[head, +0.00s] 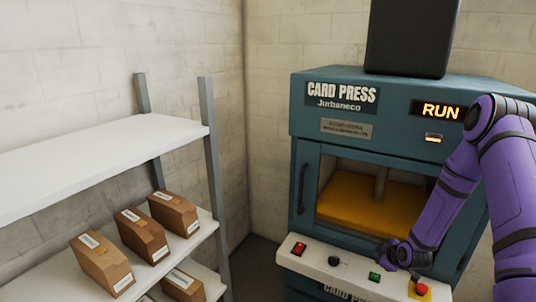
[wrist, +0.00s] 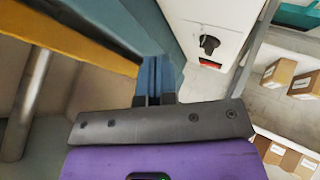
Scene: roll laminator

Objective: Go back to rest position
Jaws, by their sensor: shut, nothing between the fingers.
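My purple arm comes down from the right in the head view. Its lower end, with my gripper (head: 391,254), is at the press front, just above the control panel and near the green button (head: 374,277); the fingers are hard to make out there. In the wrist view my gripper (wrist: 154,98) has its short dark fingers together with nothing between them. The teal card press (head: 305,140) shows "RUN" on its display (head: 438,110). I cannot tell whether the fingers touch the press.
The white panel (head: 345,283) carries a red button (head: 299,248), a black knob (head: 334,261) and a red-topped yellow stop button (head: 420,290). An orange bed (head: 365,205) shows behind the press window. A shelf (head: 100,150) with several brown boxes stands left.

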